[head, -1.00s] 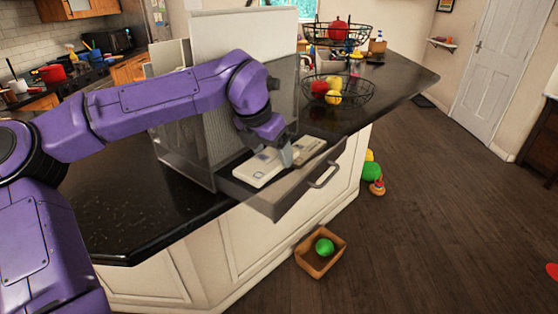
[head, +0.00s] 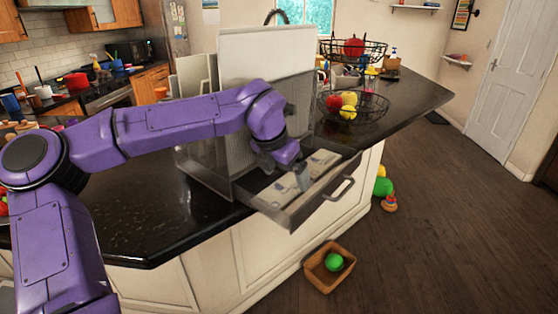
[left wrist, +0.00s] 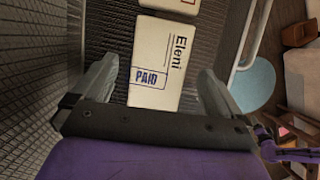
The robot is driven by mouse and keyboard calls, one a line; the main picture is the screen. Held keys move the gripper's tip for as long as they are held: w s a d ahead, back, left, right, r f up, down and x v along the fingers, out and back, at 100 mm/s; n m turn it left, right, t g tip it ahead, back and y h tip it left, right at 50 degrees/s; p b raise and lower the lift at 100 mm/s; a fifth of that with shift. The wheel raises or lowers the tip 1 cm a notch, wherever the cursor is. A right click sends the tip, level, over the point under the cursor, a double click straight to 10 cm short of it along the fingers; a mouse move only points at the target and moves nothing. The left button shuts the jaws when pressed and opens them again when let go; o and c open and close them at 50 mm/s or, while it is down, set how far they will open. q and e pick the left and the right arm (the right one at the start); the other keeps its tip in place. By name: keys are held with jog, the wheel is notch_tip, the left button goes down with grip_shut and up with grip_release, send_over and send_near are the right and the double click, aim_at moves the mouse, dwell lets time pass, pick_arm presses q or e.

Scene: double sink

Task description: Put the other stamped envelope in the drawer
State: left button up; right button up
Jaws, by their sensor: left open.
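A white envelope (left wrist: 158,70) marked "Eleni" with a blue "PAID" stamp lies flat in the open drawer (head: 318,208). It also shows in the head view (head: 279,191). A second envelope (head: 320,161) lies beside it in the drawer; in the left wrist view only its edge with a red mark (left wrist: 179,3) shows at the top. My left gripper (head: 302,180) is down at the drawer, its fingers apart on either side of the PAID envelope, with a visible gap to the right finger.
The drawer belongs to a grey unit with a tall pale panel (head: 262,60) on the black counter (head: 160,215). A wire fruit basket (head: 352,108) stands behind it. A wooden box (head: 329,268) with a green ball is on the floor below.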

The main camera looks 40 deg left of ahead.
aim_at(274, 195)
pick_arm(q)
jog(key=v, duration=0.9)
jog(key=shift+s+b, duration=0.2)
jog(key=shift+b, duration=0.25)
jog(key=shift+r, duration=0.15)
